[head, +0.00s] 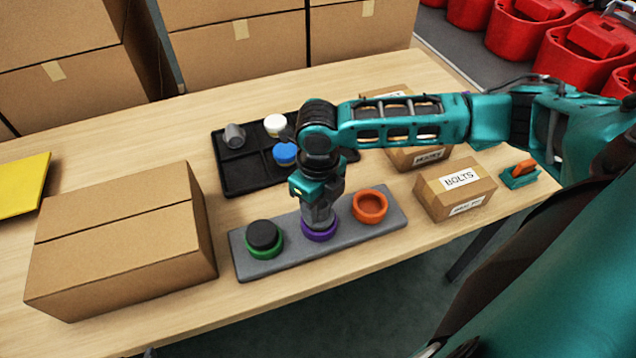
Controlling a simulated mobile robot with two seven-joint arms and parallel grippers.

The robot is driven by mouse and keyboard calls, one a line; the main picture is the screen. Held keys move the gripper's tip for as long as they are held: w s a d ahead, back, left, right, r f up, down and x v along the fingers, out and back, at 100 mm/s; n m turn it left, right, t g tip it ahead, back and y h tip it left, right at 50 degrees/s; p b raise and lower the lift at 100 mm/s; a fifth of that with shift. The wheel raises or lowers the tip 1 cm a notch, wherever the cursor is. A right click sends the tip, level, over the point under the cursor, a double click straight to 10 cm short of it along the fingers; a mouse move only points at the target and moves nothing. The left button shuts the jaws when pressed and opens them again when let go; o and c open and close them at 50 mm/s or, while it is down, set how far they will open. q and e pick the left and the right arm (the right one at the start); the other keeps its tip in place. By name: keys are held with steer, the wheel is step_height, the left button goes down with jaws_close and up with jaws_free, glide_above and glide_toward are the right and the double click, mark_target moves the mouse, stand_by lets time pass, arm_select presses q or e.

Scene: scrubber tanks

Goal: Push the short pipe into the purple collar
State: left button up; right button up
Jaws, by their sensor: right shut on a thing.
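The purple collar (319,234) sits in the middle of a grey base block (345,244) near the table's front edge. My right gripper (318,208) points straight down over this collar. It is shut on a grey piece, which I take to be the short pipe, standing upright at the collar's mouth. The fingers hide most of it, and I cannot tell how deep it sits. My left gripper is not in view.
On the block, a green collar (278,246) holds a black piece, and an orange collar (370,205) looks empty. A black tray (236,179) behind holds grey, white and blue parts. Cartons stand left (120,240) and right (455,190).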

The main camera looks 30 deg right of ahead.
steer(key=shift+f, duration=0.55)
stand_by(0.4)
steer(key=o, duration=1.1)
steer(key=shift+o, duration=0.4)
steer(key=o, duration=0.5)
steer(key=shift+r, duration=0.1)
